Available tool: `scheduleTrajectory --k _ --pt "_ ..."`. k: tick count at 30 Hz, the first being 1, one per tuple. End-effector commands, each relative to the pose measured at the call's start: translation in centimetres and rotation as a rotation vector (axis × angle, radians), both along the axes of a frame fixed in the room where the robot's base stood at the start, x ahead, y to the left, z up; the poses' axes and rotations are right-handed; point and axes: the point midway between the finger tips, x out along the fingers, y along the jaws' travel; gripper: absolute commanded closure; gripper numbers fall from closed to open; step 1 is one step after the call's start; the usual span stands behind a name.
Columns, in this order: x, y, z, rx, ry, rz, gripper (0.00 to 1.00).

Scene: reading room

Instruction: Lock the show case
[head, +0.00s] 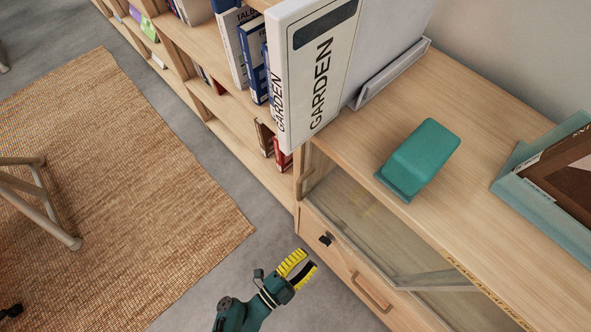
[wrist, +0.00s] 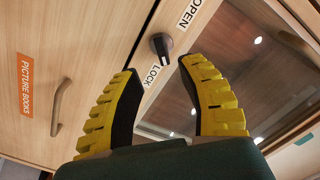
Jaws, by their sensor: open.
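The show case (head: 385,215) has a glass front below its wooden top. A black knob (head: 326,239) sits on the wooden front beneath the glass. In the wrist view the knob (wrist: 161,46) lies between an OPEN label (wrist: 191,13) and a LOCK label (wrist: 151,77); I cannot tell which way it points. My gripper (head: 298,264) is open and empty, in front of the knob and apart from it in the head view. In the wrist view the yellow-padded fingers (wrist: 159,69) stand either side of the line to the knob, which shows just beyond the tips.
A drawer handle (head: 371,292) is near the knob, and an orange PICTURE BOOKS label (wrist: 25,85) shows beside it in the wrist view. The floor (head: 215,262) beside my gripper is clear.

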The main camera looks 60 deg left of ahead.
Motion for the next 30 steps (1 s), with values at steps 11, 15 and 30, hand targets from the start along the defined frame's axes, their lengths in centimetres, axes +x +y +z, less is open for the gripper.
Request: scheduleTrajectory --k 11,15,30 --pt "-4.0 -0.6 0.0 0.001 -0.001 0.004 0.6" --pt "-4.2 -0.7 0.0 0.001 -0.001 -0.001 0.6" --pt "-4.1 -0.7 0.0 0.001 -0.001 -0.001 0.6"
